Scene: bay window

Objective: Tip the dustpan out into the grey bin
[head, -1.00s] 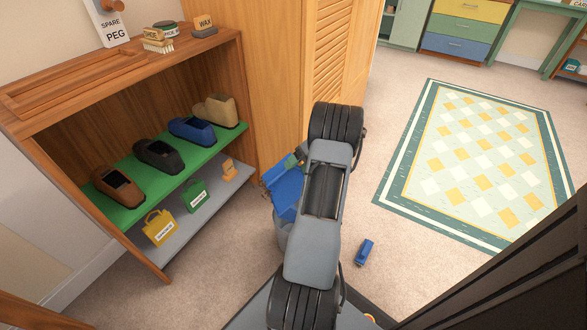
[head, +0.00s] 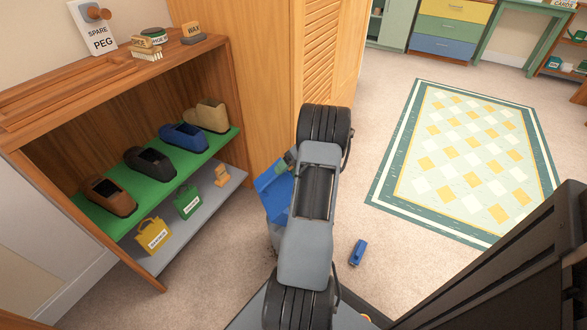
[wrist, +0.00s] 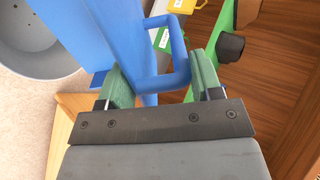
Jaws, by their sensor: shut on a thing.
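The blue dustpan (head: 272,190) is held left of my arm, its pan tilted steeply over the grey bin (head: 274,236). My arm hides part of both in the head view. In the wrist view my gripper (wrist: 162,78) has its green fingers on either side of the blue dustpan handle (wrist: 148,70) and is shut on it. The grey bin (wrist: 42,70) shows at the upper left there, with a few small dark specks inside. Small dark specks also show by the bin in the head view. The pan's inner face is mostly hidden.
A wooden shelf unit (head: 150,60) with shoes and small tagged bags stands close on the left. A louvred cupboard (head: 270,70) is behind the dustpan. A blue toy vehicle (head: 357,252) lies on the carpet right of my arm. The chequered rug (head: 465,160) is clear.

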